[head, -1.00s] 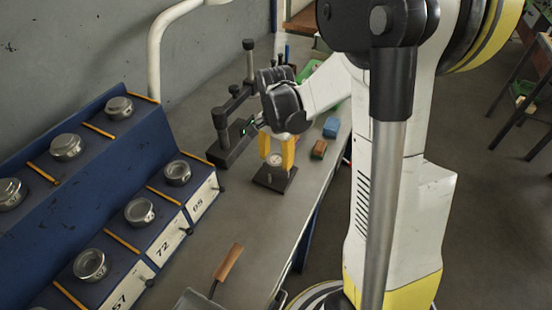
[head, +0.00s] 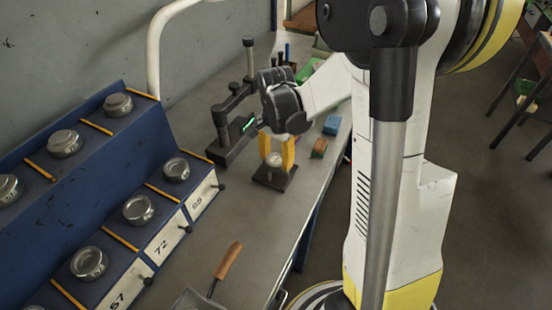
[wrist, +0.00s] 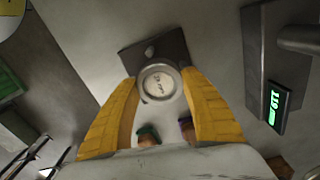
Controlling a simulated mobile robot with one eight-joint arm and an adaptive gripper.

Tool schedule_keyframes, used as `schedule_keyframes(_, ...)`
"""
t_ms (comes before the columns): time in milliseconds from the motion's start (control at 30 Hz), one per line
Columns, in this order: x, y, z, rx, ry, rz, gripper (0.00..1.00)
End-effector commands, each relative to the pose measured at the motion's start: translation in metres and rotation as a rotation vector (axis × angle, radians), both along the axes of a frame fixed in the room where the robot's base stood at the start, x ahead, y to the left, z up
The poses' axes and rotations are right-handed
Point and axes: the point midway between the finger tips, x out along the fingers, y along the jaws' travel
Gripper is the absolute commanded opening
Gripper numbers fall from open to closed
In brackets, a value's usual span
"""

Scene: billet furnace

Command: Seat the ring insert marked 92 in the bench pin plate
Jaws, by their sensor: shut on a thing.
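My gripper (head: 276,158) points down over the bench, its two yellow fingers shut on a round metal ring insert (wrist: 158,83). The insert has a pale face with a dark mark that I cannot read with certainty. The dark, square bench pin plate (head: 267,181) is directly below the fingers. In the wrist view the plate (wrist: 128,58) extends beyond the insert, and a small pale pin (wrist: 149,51) shows just past the ring's rim. I cannot tell whether the insert touches the plate or is held just above it.
A dark gauge stand with a lit green display (wrist: 275,103) is close beside the plate. A blue rack (head: 120,160) with several metal pieces fills the left. Blue (head: 332,125) and brown (head: 319,148) blocks lie right of the plate. A wooden-handled tool (head: 229,261) lies at the front.

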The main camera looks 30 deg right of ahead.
Motion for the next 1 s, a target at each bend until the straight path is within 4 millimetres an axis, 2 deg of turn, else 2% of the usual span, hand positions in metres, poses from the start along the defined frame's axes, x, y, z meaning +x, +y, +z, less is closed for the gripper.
schedule_keyframes(300, 0.0, 0.0, -0.007, 0.0, 0.001, 0.0, 0.12)
schedule_keyframes(333, -0.001, 0.0, -0.007, 0.001, 0.001, 0.0, 0.61)
schedule_keyframes(733, -0.001, 0.0, -0.004, 0.0, 0.002, 0.0, 0.61)
schedule_keyframes(1000, -0.001, 0.0, 0.02, 0.001, 0.001, 0.0, 0.61)
